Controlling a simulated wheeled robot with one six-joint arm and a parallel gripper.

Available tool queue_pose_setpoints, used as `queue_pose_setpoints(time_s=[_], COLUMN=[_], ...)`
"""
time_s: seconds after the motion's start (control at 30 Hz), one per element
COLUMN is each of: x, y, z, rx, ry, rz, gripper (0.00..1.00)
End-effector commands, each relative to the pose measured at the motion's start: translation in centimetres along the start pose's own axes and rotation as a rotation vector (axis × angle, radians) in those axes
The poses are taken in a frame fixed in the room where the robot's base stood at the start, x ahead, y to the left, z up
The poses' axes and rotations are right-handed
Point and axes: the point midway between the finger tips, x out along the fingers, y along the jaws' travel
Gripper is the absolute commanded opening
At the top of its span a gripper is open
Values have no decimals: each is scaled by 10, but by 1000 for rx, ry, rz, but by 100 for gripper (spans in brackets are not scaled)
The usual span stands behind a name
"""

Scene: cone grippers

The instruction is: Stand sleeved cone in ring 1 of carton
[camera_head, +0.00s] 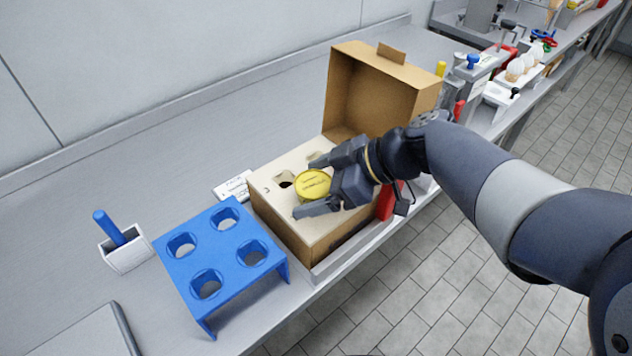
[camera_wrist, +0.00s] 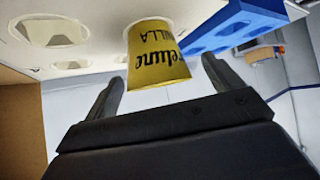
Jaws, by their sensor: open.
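The sleeved cone (camera_head: 314,184) shows its round yellow top in the head view. In the wrist view its yellow sleeve (camera_wrist: 158,58) with dark lettering narrows toward the pale insert. It appears to stand upright in a hole of the carton (camera_head: 290,222); its lower tip is hidden and I cannot tell the ring number. My gripper (camera_head: 308,186) is open, with one finger on either side of the cone. In the wrist view the fingers (camera_wrist: 160,76) look apart from the sleeve.
The carton's brown lid (camera_head: 372,88) stands open behind the insert. A blue rack (camera_head: 212,262) with empty holes stands left of the carton. A white holder (camera_head: 126,252) with a blue handle and a small white card (camera_head: 233,187) are nearby. The bench behind is clear.

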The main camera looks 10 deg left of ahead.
Motion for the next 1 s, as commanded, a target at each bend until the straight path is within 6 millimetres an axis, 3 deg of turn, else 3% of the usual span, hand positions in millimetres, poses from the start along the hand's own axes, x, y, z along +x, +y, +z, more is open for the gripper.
queue_pose_setpoints(time_s=[0.37, 0.8, 1.0], x=[-10, -85, -104], y=[1, 1, 0], z=[0, 1, 0], rx=[0, 1, 0], ry=[1, 0, 0], rz=[3, 6, 2], gripper=[88, 88, 88])
